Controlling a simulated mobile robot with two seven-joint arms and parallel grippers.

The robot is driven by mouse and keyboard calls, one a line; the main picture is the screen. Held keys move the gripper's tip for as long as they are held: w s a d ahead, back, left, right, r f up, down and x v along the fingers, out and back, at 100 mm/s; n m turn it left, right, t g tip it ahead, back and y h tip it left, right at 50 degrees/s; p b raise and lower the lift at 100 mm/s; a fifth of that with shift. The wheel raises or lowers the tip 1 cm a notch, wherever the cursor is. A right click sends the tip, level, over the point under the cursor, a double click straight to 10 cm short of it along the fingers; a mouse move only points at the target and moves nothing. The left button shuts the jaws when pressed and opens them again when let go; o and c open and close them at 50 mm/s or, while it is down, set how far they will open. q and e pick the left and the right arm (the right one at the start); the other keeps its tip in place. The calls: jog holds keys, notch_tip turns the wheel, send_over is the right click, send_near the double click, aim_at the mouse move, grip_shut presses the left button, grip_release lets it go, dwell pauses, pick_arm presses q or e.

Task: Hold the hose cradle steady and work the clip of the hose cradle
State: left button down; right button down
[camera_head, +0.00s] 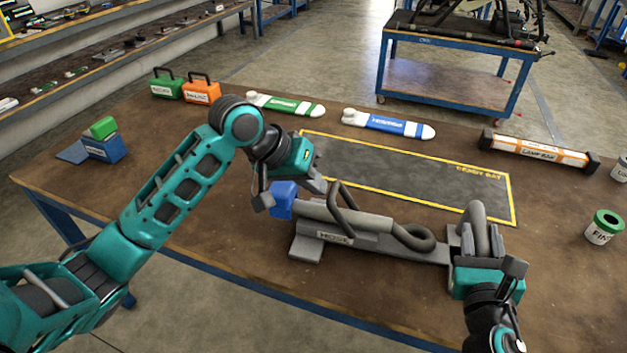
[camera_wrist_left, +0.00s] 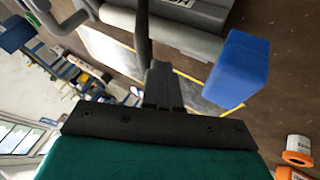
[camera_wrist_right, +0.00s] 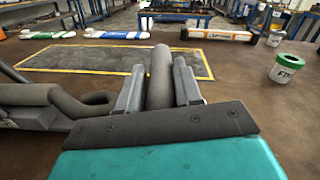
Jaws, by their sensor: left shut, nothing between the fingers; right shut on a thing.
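The grey hose cradle (camera_head: 345,240), labelled HOSE, lies on the bench with a thick hose along it. A blue block (camera_head: 283,200) sits at its left end and shows large in the left wrist view (camera_wrist_left: 240,70). A dark upright loop (camera_head: 342,197) rises near that end. My left gripper (camera_head: 318,184) is shut and empty just above the left end, beside the blue block and close to the loop; I cannot tell whether it touches either. My right gripper (camera_head: 475,238) is shut on the grey upright handle (camera_wrist_right: 160,75) at the cradle's right end.
A yellow-edged dark mat (camera_head: 410,175) lies behind the cradle. A green-lidded can (camera_head: 604,227) is at right. The bench front is clear.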

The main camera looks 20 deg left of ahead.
pick_arm(q)
jog(key=shift+d, duration=0.1)
jog(key=shift+d+r+y, duration=0.3)
jog(key=shift+d, duration=0.05)
